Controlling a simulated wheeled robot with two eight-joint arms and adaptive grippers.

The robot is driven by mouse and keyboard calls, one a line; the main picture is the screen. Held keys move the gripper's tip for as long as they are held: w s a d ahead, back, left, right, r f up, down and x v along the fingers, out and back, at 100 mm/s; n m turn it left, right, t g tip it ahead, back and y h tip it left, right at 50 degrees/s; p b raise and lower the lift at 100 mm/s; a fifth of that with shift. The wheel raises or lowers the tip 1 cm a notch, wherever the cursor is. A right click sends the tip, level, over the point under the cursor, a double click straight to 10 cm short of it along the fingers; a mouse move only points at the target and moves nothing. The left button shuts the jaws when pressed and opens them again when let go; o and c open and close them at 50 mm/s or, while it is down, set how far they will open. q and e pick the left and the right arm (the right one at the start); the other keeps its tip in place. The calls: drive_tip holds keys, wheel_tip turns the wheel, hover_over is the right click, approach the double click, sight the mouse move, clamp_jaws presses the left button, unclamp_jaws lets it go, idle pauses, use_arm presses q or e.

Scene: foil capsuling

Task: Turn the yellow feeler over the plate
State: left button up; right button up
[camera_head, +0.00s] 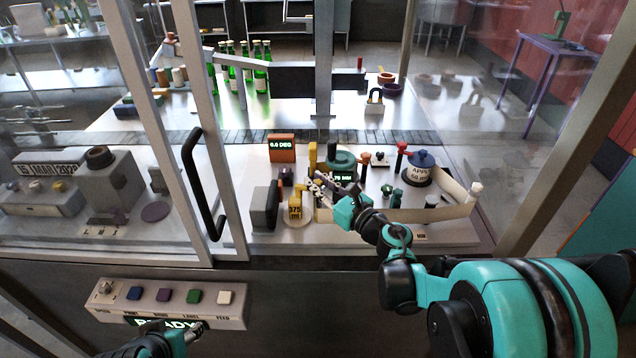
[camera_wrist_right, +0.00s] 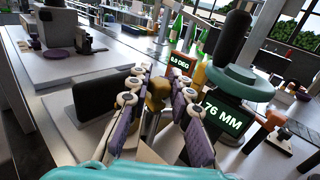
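A yellow piece (camera_head: 295,207) marked 375 stands over a pale round plate (camera_head: 302,222) on the bench behind the open guard door. I take it to be the feeler. A yellow post (camera_head: 312,155) stands behind it. My right gripper (camera_head: 322,186) is just right of the yellow piece. In the right wrist view, the fingers (camera_wrist_right: 160,92) are apart, with a gold-yellow block (camera_wrist_right: 157,88) showing between their tips; I see no clear contact. My left gripper (camera_head: 192,331) is low at the left, by the button panel; its finger gap is unclear.
A dark grey block (camera_head: 264,207) stands left of the yellow piece. A 0.0 DEG display (camera_head: 282,147) is behind; a 76 MM display (camera_wrist_right: 223,120) and green handwheel (camera_wrist_right: 240,82) are on the right. The door's black handle (camera_head: 199,185) and frame are to the left. A button panel (camera_head: 170,300) is in front.

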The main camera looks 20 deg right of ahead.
drive_tip(key=o, duration=0.5)
drive_tip(key=shift+c, duration=0.2)
drive_tip(key=v, duration=1.2)
